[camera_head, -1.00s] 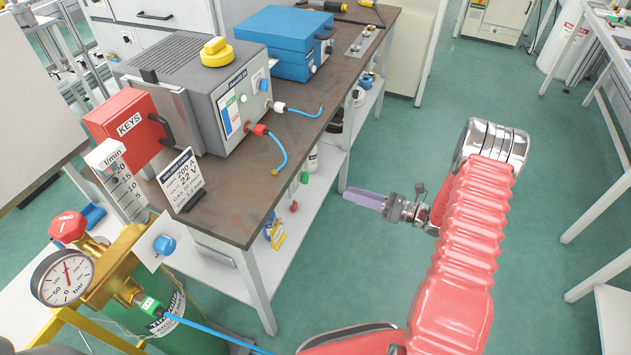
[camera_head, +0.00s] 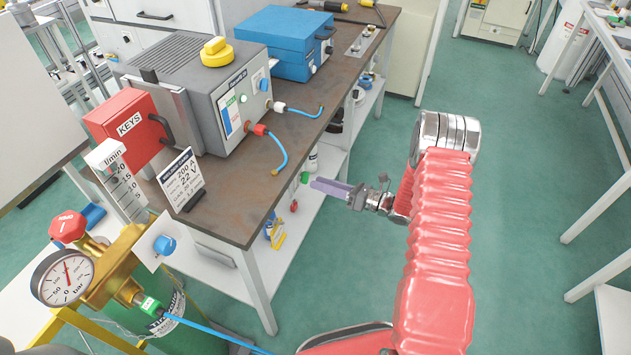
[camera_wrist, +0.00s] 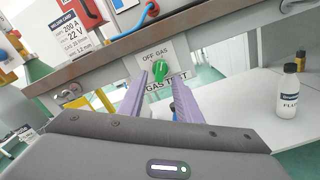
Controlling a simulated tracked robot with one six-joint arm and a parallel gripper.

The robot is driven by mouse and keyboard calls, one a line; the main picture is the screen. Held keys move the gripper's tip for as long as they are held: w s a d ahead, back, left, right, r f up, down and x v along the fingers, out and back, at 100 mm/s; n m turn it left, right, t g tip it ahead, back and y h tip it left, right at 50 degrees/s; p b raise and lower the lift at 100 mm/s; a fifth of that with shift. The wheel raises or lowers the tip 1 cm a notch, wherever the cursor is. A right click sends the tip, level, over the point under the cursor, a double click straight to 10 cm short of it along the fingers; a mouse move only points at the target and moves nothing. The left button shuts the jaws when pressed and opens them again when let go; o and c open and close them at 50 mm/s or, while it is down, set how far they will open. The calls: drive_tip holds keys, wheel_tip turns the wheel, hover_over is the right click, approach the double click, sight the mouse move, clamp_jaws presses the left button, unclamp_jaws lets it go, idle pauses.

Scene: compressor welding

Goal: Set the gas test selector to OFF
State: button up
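The gas test selector (camera_wrist: 160,70) shows in the wrist view as a green knob on a pale plate on the bench's front edge. The plate (camera_wrist: 177,54) reads "OFF", "GAS" and "GAS TEST". I cannot tell clearly which mark the knob points at. My gripper (camera_wrist: 160,84) has two lilac fingers, apart, with the knob showing in the gap between their tips; contact cannot be made out. In the head view my gripper (camera_head: 328,188) is beside the bench's right side, close to a small green part (camera_head: 304,177) that looks like the knob.
The brown-topped bench (camera_head: 235,205) carries the grey welding unit (camera_head: 195,85), a red KEYS box (camera_head: 125,130) and a blue case (camera_head: 285,45). A white flux bottle (camera_wrist: 288,92) stands on the lower shelf. Open green floor lies to the bench's right.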

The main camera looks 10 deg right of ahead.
sight(305, 178)
drive_tip(key=x, duration=0.3)
drive_tip(key=shift+w+a, duration=0.1)
drive_tip(key=shift+c, duration=0.5)
clamp_jaws()
